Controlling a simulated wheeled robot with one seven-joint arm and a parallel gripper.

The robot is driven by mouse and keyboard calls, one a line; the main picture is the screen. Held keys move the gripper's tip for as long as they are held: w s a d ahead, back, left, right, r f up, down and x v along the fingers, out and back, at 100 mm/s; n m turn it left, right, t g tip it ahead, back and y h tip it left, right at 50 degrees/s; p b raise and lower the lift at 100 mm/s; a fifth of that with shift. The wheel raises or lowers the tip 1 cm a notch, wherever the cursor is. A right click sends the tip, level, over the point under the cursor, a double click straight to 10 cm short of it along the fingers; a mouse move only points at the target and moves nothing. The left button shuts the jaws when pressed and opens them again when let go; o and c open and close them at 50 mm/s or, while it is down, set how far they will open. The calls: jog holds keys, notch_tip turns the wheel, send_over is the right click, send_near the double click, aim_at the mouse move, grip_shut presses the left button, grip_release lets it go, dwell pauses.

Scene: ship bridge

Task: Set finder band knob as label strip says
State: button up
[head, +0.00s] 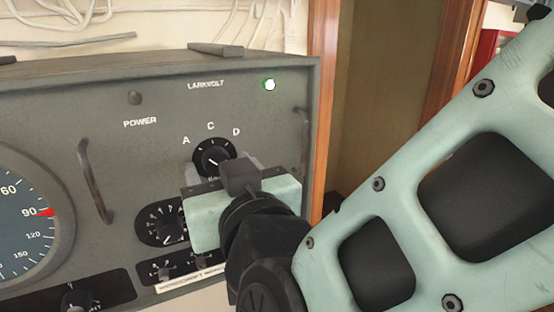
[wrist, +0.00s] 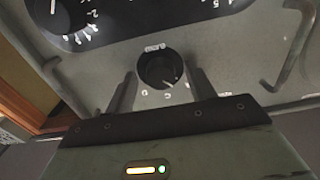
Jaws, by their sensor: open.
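A round black knob (head: 213,157) sits on the grey panel, with A, C and D printed around its top. A short white line on it slants from upper left to lower right; which end points is unclear. In the wrist view the knob (wrist: 158,70) lies between my fingertips, its white mark toward the lower right. My gripper (head: 222,173) is open just in front of the knob, one finger on each side. Contact cannot be told. My gripper hides the knob's lower lettering in the head view. A white label strip (head: 185,282) runs low on the panel, partly hidden, its text unreadable.
A metal handle (head: 95,180) stands out left of the knob. Smaller knobs (head: 168,230) sit below. Wooden trim borders the panel's right.

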jog(key=c, duration=1)
jog(key=shift+o, duration=0.2)
jog(key=shift+f+m+b, duration=0.15)
jog(key=shift+m+b, duration=0.15)
jog(key=shift+b, duration=0.25)
jog(key=m+b, duration=0.8)
jog(key=b, duration=0.3)
jog(key=shift+b, duration=0.4)
jog(key=shift+m, duration=0.3)
